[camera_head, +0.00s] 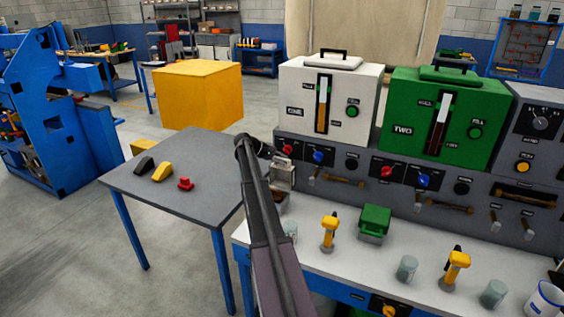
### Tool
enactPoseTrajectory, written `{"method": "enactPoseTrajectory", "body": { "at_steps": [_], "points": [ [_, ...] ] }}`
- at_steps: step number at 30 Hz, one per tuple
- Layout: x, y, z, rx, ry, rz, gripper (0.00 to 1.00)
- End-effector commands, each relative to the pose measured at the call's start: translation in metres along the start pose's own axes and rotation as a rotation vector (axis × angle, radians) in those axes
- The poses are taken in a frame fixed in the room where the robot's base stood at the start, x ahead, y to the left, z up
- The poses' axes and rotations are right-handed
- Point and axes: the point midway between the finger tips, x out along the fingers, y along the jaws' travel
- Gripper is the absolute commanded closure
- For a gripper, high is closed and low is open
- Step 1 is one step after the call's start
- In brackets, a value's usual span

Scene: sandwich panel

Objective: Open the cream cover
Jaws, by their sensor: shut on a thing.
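My arm reaches up from the bottom, and my gripper (273,158) is at its far end, small and partly hidden, in front of the grey panel. It is shut on a small pale block-like piece, which looks like the cream cover (284,176). The piece stands above the back left of the white bench top, with a dark brownish part below it. My arm hides some of this spot, and I cannot tell how far the cover is tilted. A similar green cover (376,217) sits down on its grey base to the right.
A cream machine (296,98) and a green machine (404,132) stand on the grey control panel (403,186). Yellow-handled levers (329,232) and grey cylinders (407,268) stand on the white bench (350,270). A grey side table (205,165) holds several small parts at left.

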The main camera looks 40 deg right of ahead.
Motion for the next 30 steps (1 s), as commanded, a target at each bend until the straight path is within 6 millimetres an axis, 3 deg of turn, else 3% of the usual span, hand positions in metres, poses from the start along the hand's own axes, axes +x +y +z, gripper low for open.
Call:
{"method": "enactPoseTrajectory", "body": {
  "at_steps": [3, 4, 6, 19, 30],
  "points": [
    [0.001, 0.000, 0.001, 0.001, -0.003, 0.001, 1.00],
    [0.001, 0.000, 0.001, 0.001, -0.003, 0.000, 0.67],
    [0.001, 0.000, 0.001, 0.001, -0.003, 0.000, 0.47],
    [0.000, 0.001, 0.001, 0.001, -0.003, -0.001, 0.47],
    [-0.014, 0.010, -0.001, 0.000, -0.003, 0.000, 0.47]
  ]
}}
